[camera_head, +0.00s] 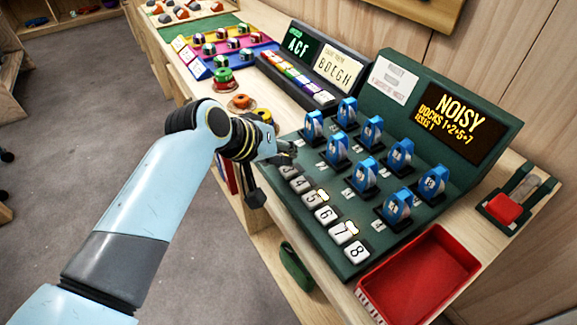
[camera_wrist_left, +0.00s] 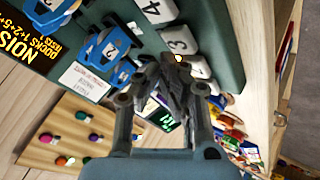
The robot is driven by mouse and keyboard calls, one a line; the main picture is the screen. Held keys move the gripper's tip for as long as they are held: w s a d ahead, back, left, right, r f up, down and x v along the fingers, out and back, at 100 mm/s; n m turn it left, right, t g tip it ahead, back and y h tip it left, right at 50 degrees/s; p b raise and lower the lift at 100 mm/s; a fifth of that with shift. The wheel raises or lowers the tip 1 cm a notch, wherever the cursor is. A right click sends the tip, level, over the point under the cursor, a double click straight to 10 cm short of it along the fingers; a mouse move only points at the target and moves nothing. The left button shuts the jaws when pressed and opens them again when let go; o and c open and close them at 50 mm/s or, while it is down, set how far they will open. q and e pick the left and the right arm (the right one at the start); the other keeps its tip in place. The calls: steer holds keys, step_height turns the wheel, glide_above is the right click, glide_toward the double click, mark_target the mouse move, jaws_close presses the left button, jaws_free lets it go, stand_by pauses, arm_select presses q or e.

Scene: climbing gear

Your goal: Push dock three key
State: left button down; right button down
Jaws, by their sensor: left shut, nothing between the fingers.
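The green dock console (camera_head: 300,208) has a row of white number keys along its near edge. Key three (camera_head: 288,172) shows partly beside my left gripper; in the left wrist view key 3 (camera_wrist_left: 180,40) shows just beyond the fingertips, next to key 4 (camera_wrist_left: 199,66). My left gripper (camera_head: 284,153) is shut and empty, over the far end of the key row. Its closed fingertips also show in the left wrist view (camera_wrist_left: 174,84). I cannot tell if they touch a key. The keys beyond the gripper are hidden in the head view. My right gripper is out of view.
Several blue devices (camera_head: 337,149) stand in docks behind the keys. A display (camera_head: 458,120) reads "NOISY, DOCKS 1+2+5+7". Colored rings (camera_head: 239,102) lie left of the console.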

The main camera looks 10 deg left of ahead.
mark_target(285, 168)
arm_select(q)
steer(key=shift+f, duration=0.65)
stand_by(0.6)
steer(key=shift+r+p, duration=0.95)
steer(key=shift+p, duration=0.05)
step_height(285, 168, up, 6)
steer(key=p, duration=0.6)
steer(key=shift+p, duration=0.4)
